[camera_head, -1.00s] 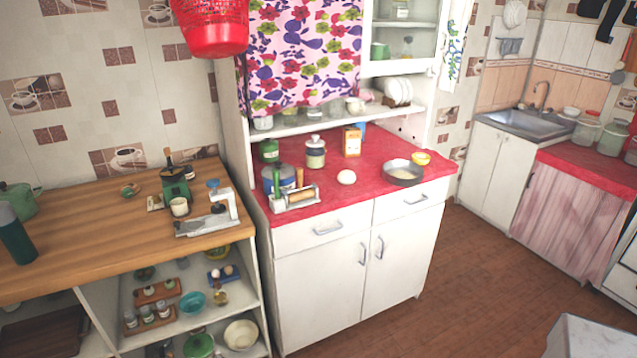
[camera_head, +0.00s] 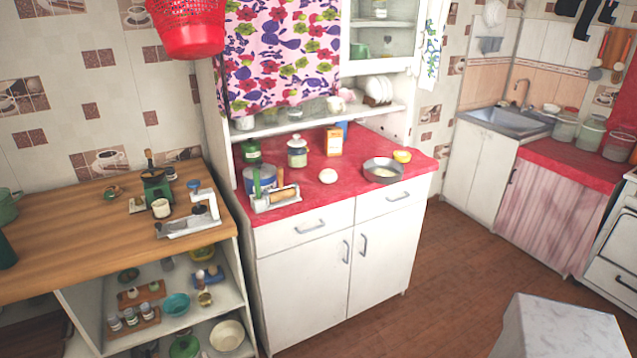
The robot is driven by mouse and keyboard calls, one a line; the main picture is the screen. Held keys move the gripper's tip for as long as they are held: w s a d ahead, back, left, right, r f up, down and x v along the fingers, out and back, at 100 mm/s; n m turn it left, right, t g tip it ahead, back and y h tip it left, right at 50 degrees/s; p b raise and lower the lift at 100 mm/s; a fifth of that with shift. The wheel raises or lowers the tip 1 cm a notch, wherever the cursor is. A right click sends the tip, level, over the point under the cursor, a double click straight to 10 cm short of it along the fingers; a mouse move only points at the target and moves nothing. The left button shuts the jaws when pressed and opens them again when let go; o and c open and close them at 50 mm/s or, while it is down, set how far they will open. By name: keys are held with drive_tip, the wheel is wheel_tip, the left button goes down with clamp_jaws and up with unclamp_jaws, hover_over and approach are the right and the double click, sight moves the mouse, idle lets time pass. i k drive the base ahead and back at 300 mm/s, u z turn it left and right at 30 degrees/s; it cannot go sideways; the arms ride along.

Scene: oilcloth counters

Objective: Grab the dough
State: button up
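A round, pale ball that looks like the dough (camera_head: 328,176) rests on the red oilcloth counter (camera_head: 305,196) of the white cabinet, near its front edge. My gripper is not in view.
A shelf (camera_head: 315,119) overhangs the counter's back. Brown floor (camera_head: 440,270) is open in front.

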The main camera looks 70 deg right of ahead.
sight(328, 177)
drive_tip(key=u, duration=0.05)
drive_tip(key=k, duration=0.4)
drive_tip(key=z, duration=0.9)
drive_tip(key=i, duration=0.55)
drive_tip(key=u, duration=0.2)
